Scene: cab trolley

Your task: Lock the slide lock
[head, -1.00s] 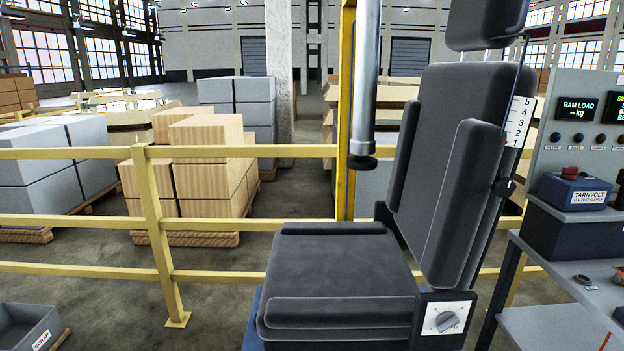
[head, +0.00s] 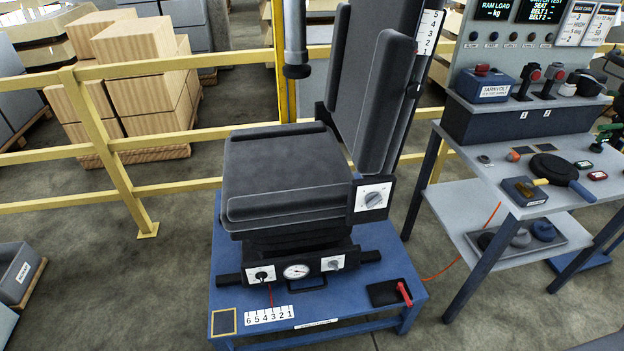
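A black cab seat (head: 285,170) stands on a blue stand (head: 225,240). Its dark base has a front panel with a round gauge (head: 297,271), a knob on a white plate at the left (head: 262,276) and another at the right (head: 333,263). A curved handle (head: 307,285) is below the gauge. Neither of my grippers is in view.
A number strip (head: 268,315) lies along the stand's front. A dial (head: 374,198) sits on the seat's side. A workbench (head: 490,160) with tools and displays stands at the right. A yellow railing (head: 100,135) runs behind. The floor at the left front is mostly clear.

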